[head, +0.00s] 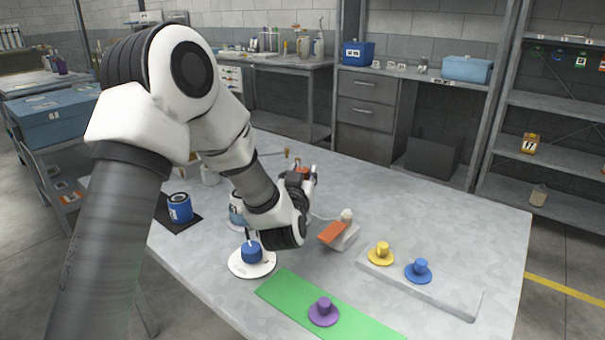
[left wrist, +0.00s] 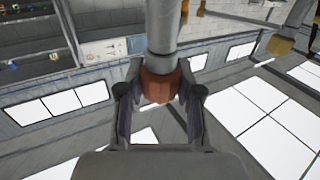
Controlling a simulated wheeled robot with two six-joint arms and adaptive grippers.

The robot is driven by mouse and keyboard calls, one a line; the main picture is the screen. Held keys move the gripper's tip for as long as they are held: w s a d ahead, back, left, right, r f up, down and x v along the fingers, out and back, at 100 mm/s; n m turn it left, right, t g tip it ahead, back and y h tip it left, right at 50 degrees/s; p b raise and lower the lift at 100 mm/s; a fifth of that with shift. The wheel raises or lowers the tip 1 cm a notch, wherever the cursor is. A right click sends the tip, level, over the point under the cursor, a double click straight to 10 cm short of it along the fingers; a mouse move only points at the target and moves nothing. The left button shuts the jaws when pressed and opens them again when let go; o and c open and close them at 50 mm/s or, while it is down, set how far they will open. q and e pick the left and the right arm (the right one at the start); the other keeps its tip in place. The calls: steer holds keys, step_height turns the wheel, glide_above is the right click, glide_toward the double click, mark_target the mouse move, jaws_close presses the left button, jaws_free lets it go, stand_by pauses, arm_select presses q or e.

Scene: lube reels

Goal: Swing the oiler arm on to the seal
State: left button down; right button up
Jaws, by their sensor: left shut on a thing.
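My left gripper (head: 302,180) is over the middle of the grey table, with its arm crossing the view from the left. In the left wrist view its two fingers (left wrist: 160,105) are on either side of an orange-brown collar (left wrist: 160,86) at the end of a grey rod (left wrist: 162,30), and are shut on it. A bit of orange (head: 303,171) shows at the fingers in the head view. A thin rod with a brass tip (head: 287,152) shows behind. My arm hides much of that fixture, and I cannot make out the seal. My right gripper is not in view.
A block with an orange pad (head: 333,232) stands right of the gripper. A blue can (head: 180,207) is left.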

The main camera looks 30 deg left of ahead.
arm_select(q)
steer(key=shift+d+r+n+g+y+p, duration=0.1)
steer(key=shift+n+g+y+p, duration=0.1)
steer(key=shift+n+g+y, duration=0.3)
steer(key=shift+r+n+g+y+p, duration=0.1)
steer(key=shift+n+g+y+p, duration=0.1)
steer(key=shift+n+y, duration=0.35)
steer(key=shift+f+n+g+y, duration=0.15)
steer(key=shift+n+g+y, duration=0.35)
steer(key=shift+y, duration=0.45)
steer(key=c, duration=0.7)
jaws_free()
steer(key=shift+c, duration=0.2)
steer(key=v, duration=0.7)
steer(key=shift+s, duration=0.2)
